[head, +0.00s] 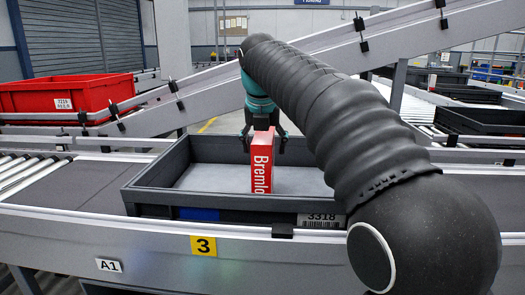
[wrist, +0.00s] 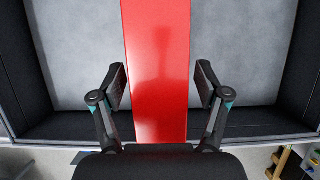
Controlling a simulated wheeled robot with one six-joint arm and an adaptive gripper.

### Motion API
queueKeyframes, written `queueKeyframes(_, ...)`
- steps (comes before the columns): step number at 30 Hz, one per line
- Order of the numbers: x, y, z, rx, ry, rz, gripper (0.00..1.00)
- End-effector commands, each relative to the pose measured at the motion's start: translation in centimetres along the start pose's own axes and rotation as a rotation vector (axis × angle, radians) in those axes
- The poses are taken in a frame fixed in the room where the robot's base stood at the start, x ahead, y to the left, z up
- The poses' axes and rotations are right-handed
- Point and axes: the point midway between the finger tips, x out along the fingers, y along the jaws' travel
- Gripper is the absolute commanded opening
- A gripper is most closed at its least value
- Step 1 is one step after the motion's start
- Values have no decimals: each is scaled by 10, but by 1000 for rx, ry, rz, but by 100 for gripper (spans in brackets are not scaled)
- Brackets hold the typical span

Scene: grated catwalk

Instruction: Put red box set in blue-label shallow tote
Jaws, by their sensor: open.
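The red box set (head: 262,172), with white lettering on its side, is upright inside the black shallow tote (head: 150,199). A blue label (head: 199,214) is on the tote's front wall. Whether the box's lower end touches the tote floor is hard to tell behind the front rim. My gripper (head: 264,143) is above the tote at the top of the box. In the wrist view my gripper (wrist: 161,84) is open, one finger on each side of the red box (wrist: 160,45), with a visible gap on both sides. The grey tote floor (wrist: 80,45) is otherwise bare.
A red tote (head: 70,96) stands back left. A sloping conveyor rail (head: 200,97) runs behind. More black totes (head: 480,120) are at right.

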Motion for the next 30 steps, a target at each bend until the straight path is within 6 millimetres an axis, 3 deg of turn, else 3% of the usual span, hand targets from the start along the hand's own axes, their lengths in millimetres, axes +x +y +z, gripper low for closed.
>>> queueKeyframes(3,-29,0,2,0,-5,2,75)
queueKeyframes(12,-79,1,1,0,-2,1,75)
queueKeyframes(19,-95,0,0,0,-1,0,75)
queueKeyframes(30,-97,-5,-2,45,-1,0,75)
